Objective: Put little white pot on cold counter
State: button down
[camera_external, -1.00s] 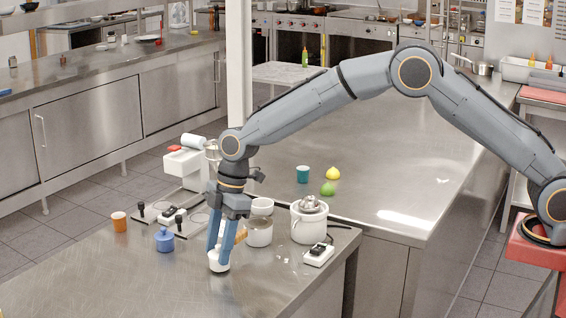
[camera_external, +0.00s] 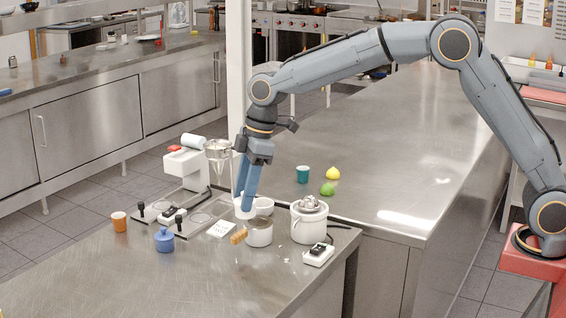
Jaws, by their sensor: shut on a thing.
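My gripper (camera_external: 246,203) points down and is shut on a little white pot (camera_external: 241,209). The fingers cover part of the pot. It is held above the back part of the front steel counter (camera_external: 150,285), close to a white bowl (camera_external: 264,205); whether the two touch cannot be told. A long steel counter (camera_external: 400,160) runs behind and to the right, and another steel counter (camera_external: 100,75) stands along the left. No label shows which is the cold one.
A teal cup (camera_external: 302,174), a lemon (camera_external: 333,173) and a lime (camera_external: 327,189) sit on the long counter, which is otherwise mostly bare.

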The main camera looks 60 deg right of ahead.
jog(key=s+d+r+m+t+h, duration=0.1)
jog(key=s+d+r+m+h, duration=0.1)
jog(key=s+d+m, duration=1.2)
jog(key=w+a+r+n+b, duration=0.1)
jog(key=w+a+n, duration=0.15)
jog(key=w, duration=0.35)
jog(key=w+a+n+b, duration=0.1)
jog(key=w+n, duration=0.2)
jog(key=w, duration=0.2)
jog(key=w+a+f+n+b, duration=0.1)
jog(key=w+a, duration=0.5)
jog(key=a, duration=0.4)
jog(key=w+a+f+n+b, duration=0.1)
jog(key=w+a+n, duration=0.1)
jog(key=w+a, duration=0.5)
jog(key=a+f+n+y+b, duration=0.1)
jog(key=a+f, duration=0.1)
jog(key=a, duration=0.6)
jog(key=a+f+b, duration=0.1)
jog(key=a+f, duration=0.1)
jog(key=a, duration=0.6)
jog(key=f+p, duration=0.1)
jog(key=f, duration=0.5)
jog(key=f+p, duration=0.1)
jog(key=f, duration=0.2)
jog(key=shift+s+d+p, duration=0.1)
jog(key=shift+s+p, duration=0.2)
jog(key=shift+s, duration=0.1)
